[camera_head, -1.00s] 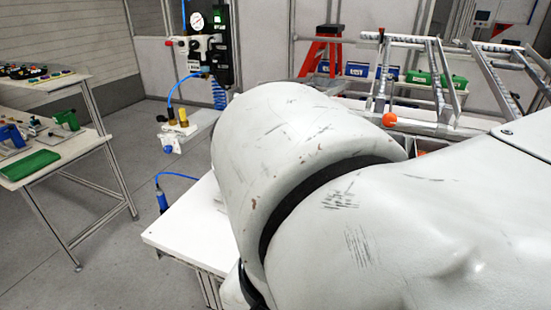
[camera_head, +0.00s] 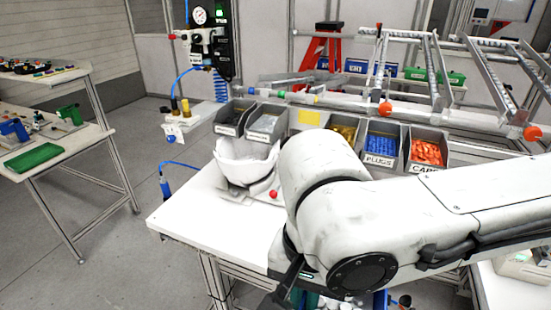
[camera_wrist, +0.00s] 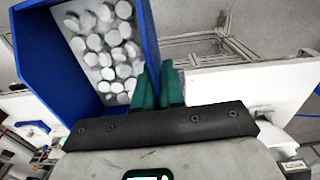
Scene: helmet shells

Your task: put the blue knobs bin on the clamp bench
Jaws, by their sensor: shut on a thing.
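The blue knobs bin (camera_wrist: 38,50) fills the upper left of the wrist view, with many pale round knobs inside. My gripper (camera_wrist: 158,78) is shut on the bin's near right wall with its green fingers. In the head view my arm hides most of the gripper and bin; only a bit of blue shows at the bottom edge. No label names the clamp bench. A bench at the left (camera_head: 92,138) carries blue and green clamp-like fixtures.
A white bench (camera_head: 185,225) stands in the middle, with a white helmet shell (camera_head: 245,165) on it. Several grey part bins stand along its back, including blue plugs (camera_head: 380,148). Grey floor is free between the two benches.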

